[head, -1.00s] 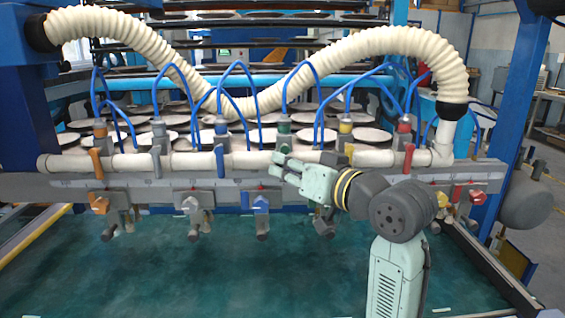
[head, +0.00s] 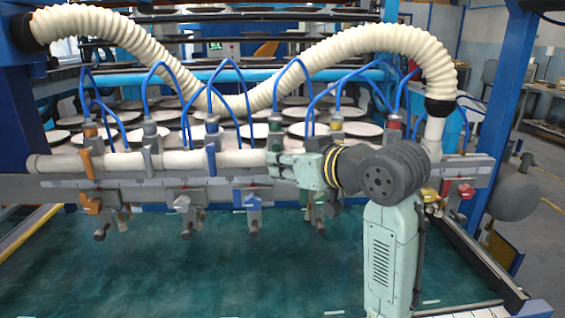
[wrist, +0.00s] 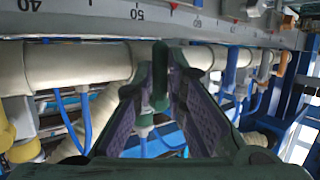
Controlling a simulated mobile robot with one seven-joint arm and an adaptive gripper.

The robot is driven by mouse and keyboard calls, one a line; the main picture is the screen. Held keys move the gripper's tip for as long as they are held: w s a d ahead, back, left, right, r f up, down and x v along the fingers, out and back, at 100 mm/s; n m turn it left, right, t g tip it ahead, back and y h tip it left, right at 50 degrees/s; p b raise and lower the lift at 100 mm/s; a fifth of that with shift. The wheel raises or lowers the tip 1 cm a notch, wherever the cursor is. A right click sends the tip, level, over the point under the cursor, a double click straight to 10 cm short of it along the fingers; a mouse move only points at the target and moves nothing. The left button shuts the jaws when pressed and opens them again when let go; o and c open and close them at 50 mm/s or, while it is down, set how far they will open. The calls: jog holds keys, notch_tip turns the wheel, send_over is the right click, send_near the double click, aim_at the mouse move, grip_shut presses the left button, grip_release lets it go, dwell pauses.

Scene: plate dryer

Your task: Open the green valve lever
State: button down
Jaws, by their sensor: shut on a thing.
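The green valve lever (wrist: 160,75) hangs across the white pipe in the wrist view, between my two fingertips. My gripper (wrist: 161,88) is shut on it, one finger on each side. In the head view my gripper (head: 275,168) reaches the white pipe (head: 245,158) just below the green valve fitting (head: 275,136). The fingers hide the lever there.
Other levers hang along the same pipe: an orange one (head: 86,163), a grey one (head: 148,162) and a blue one (head: 211,160). Orange (head: 90,204) and blue (head: 252,201) handles sit lower on the rail. Blue hoses (head: 243,80) loop above.

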jog(key=c, duration=1.9)
grip_release()
jog(key=v, duration=1.2)
jog(key=shift+d, duration=0.1)
